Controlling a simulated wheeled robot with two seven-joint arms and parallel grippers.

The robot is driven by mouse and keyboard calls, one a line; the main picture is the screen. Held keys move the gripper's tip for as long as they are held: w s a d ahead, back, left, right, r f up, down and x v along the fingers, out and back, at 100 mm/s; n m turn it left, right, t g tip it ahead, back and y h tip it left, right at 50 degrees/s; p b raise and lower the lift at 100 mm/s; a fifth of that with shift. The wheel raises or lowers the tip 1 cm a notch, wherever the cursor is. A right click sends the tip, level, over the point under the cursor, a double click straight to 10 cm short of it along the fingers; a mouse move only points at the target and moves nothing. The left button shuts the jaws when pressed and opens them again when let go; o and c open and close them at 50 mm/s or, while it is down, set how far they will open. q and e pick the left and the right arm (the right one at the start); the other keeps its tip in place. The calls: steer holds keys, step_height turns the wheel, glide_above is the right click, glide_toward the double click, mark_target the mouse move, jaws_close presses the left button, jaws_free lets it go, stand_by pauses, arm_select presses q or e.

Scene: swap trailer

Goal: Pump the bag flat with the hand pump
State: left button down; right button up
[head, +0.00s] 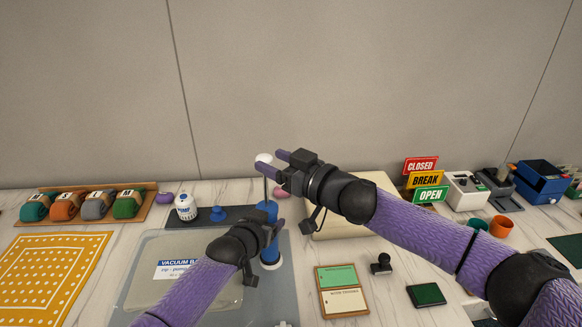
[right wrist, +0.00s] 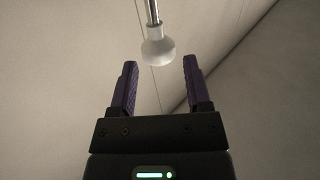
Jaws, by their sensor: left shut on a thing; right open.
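The hand pump (head: 269,252) stands upright at the right side of the bag, with a blue body, a pale base and a thin metal rod drawn up out of it. Its white knob (head: 263,158) tops the rod. My left gripper (head: 277,229) is shut on the blue pump body. My right gripper (head: 268,160) is open at knob height; in the right wrist view the knob (right wrist: 158,52) hangs beyond the fingertips, roughly between their lines and apart from them. The clear vacuum bag (head: 150,262), with a blue and white label, lies on the table, partly hidden by my left arm.
A dark strip (head: 240,214) behind the bag holds a blue plunger-like piece (head: 218,213) and a white bottle (head: 186,207). A yellow dotted cloth (head: 52,270) lies left. A green and cream card case (head: 342,290) and a stamp (head: 381,263) lie right.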

steer(key=v, duration=1.1)
steer(key=shift+w+r, duration=0.1)
steer(key=shift+c, duration=0.4)
steer(key=r+m+h, duration=0.1)
steer(key=w+r+m+t+h, duration=0.1)
steer(key=r, duration=0.1)
steer(key=w+r+m+t, duration=0.1)
steer(key=r+m, duration=0.1)
steer(key=shift+a+r+h, duration=0.25)
steer(key=shift+a+h, duration=0.15)
steer(key=c, duration=0.7)
steer(key=shift+s+a+r+m+g+h, duration=0.15)
steer(key=shift+a+r+m+g+h, duration=0.1)
steer(key=shift+r+m+h, duration=0.25)
steer(key=shift+s+a+r+m+g+h, duration=0.1)
steer(key=shift+a+r+m+g+h, duration=0.2)
steer(key=shift+r+m, duration=0.35)
jaws_close()
steer(key=w+a+f, duration=0.5)
steer(key=w+a, duration=0.1)
steer(key=w, duration=0.1)
steer(key=shift+f, duration=0.4)
